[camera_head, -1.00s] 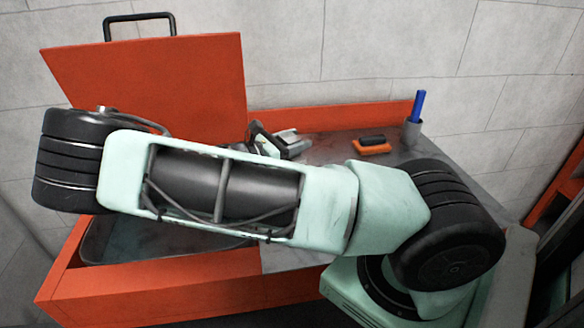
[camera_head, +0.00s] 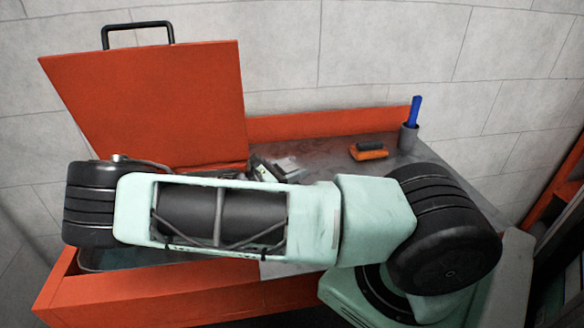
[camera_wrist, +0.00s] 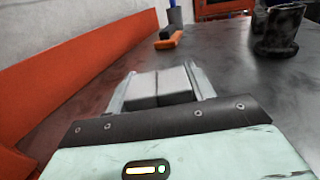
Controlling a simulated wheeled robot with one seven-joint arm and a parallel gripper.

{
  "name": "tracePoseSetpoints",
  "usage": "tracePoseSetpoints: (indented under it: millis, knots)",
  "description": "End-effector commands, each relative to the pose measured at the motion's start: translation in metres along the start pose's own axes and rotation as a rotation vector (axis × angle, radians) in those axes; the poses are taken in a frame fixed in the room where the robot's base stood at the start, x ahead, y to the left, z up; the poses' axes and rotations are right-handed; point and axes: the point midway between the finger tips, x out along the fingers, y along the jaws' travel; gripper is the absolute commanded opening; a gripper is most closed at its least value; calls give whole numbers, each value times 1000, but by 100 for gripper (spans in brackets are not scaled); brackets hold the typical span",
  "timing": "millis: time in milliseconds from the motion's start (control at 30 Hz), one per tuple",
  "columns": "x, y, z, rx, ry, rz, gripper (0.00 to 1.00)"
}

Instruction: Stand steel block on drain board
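The drain board (camera_head: 325,150) is the dark grey metal top to the right of the red lid. The gripper is low over it. I cannot tell whether the block touches the board.
A red lid (camera_head: 150,105) stands open at the left above a red-walled basin (camera_head: 180,295). An orange brush (camera_head: 369,152) and a grey cup (camera_head: 408,136) with a blue handle are at the back right. A dark cylindrical part (camera_wrist: 278,35) stands at the right in the wrist view.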

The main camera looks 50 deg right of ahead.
Motion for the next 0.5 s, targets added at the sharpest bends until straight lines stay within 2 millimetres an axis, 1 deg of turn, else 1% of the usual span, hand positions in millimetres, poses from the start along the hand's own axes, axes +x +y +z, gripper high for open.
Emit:
tracePoseSetpoints:
  millis: [33,67,300,400,500]
  knots:
    - [0,0,0,0,0,0,67]
    - [0,0,0,0,0,0,73]
    - [0,0,0,0,0,0,73]
    - [0,0,4,1,0,0,73]
    - [-12,0,1,1,2,2,73]
